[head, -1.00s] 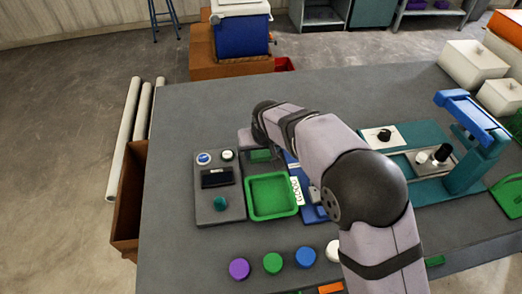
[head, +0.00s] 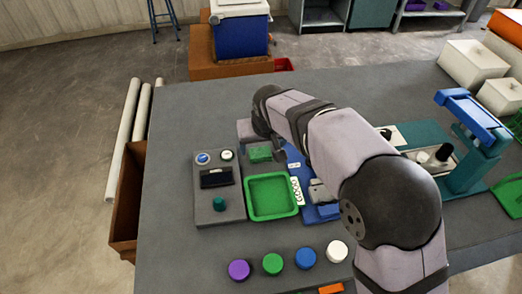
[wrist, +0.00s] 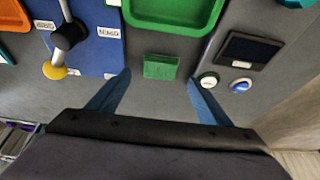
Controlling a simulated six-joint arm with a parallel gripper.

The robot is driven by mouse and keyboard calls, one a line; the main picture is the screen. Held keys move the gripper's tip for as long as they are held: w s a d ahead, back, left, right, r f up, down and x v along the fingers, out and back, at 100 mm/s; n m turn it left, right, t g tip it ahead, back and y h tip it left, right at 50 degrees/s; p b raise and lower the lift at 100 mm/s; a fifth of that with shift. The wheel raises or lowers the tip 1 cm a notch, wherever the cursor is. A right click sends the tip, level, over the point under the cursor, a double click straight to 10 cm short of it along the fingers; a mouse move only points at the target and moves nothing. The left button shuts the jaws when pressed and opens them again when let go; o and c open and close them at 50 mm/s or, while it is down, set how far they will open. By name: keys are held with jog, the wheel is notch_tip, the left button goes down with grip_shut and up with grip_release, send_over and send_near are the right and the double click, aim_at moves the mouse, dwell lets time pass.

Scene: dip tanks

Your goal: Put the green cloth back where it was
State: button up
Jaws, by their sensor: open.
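The green cloth (wrist: 161,67) is a small flat square lying on the grey table in the wrist view. It also shows in the head view (head: 260,153), just beyond the green tray (head: 271,215). In the wrist view the tray's near wall (wrist: 170,27) is beyond the cloth, with a strip of bare table between. My gripper (wrist: 158,79) is open, its blue fingers spread wide on either side of the cloth and not touching it. In the head view my arm partly covers the gripper.
A grey panel (head: 231,203) with a dark display and knobs stands left of the tray. A blue board (head: 327,213) with white labels lies to the right. Purple, green, blue and white round pieces (head: 272,263) line the front. A teal press (head: 470,165) stands farther right.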

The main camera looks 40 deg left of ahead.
jog(key=v, duration=0.7)
jog(key=shift+b, duration=0.35)
jog(key=shift+f, duration=0.1)
jog(key=w+d+f+m+g+h+p, duration=0.1)
jog(key=w+d+f+m, duration=0.1)
jog(key=d, duration=1.1)
jog(key=w+d+f+m+h+p, duration=0.1)
jog(key=w+d+m+h+p, duration=0.15)
jog(key=d, duration=1.15)
jog(key=s+d+f+m+g, duration=0.1)
jog(key=s+d+f+m, duration=0.1)
jog(key=s+d, duration=0.5)
jog(key=s+d+f+m+g+p, duration=0.1)
jog(key=s+d+f+m, duration=0.1)
jog(key=s+d, duration=0.5)
jog(key=d, duration=0.3)
jog(key=shift+s+d+f, duration=0.25)
jog(key=shift+s, duration=0.05)
jog(key=shift+m, duration=0.25)
